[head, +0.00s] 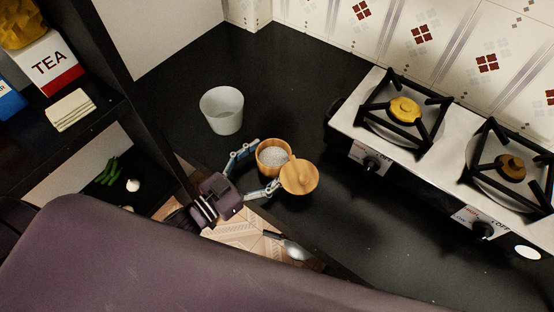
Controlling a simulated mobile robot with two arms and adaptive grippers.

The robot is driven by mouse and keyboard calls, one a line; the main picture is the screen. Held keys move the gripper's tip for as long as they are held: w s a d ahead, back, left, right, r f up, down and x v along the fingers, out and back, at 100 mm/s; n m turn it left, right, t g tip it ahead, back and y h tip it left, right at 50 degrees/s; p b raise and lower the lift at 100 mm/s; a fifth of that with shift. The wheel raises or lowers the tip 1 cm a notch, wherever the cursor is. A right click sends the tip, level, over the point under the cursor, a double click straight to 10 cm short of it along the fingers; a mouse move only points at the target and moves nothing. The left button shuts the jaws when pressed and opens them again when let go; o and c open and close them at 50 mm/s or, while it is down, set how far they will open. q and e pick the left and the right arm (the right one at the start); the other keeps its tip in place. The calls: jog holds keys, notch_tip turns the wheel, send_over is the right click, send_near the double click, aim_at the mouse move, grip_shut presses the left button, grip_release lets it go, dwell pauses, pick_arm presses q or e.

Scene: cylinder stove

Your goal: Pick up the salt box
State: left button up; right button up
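The salt box (273,159) is a small round wooden pot with white salt showing inside. It stands upright on the black counter, with its round wooden lid (300,177) swung to the right side. My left gripper (265,165) reaches in from the left at counter height. Its two blue-grey fingers are spread, one at the upper left of the box and one at its lower left, with the box between the tips. I cannot tell whether either finger touches the box. My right gripper is not in view.
A pale empty cup (222,111) stands behind the box. A stove (345,118) with black grates is on the right. At left, a dark shelf (100,108) holds a tea box (50,63). A spoon (291,247) lies below the counter edge. The counter behind the cup is clear.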

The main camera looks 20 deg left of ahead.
pick_arm(q)
jog(key=c, duration=1.3)
jog(key=shift+r, duration=0.1)
jog(key=shift+c, duration=0.6)
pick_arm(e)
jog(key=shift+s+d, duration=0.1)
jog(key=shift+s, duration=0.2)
pick_arm(q)
jog(key=shift+r, duration=0.1)
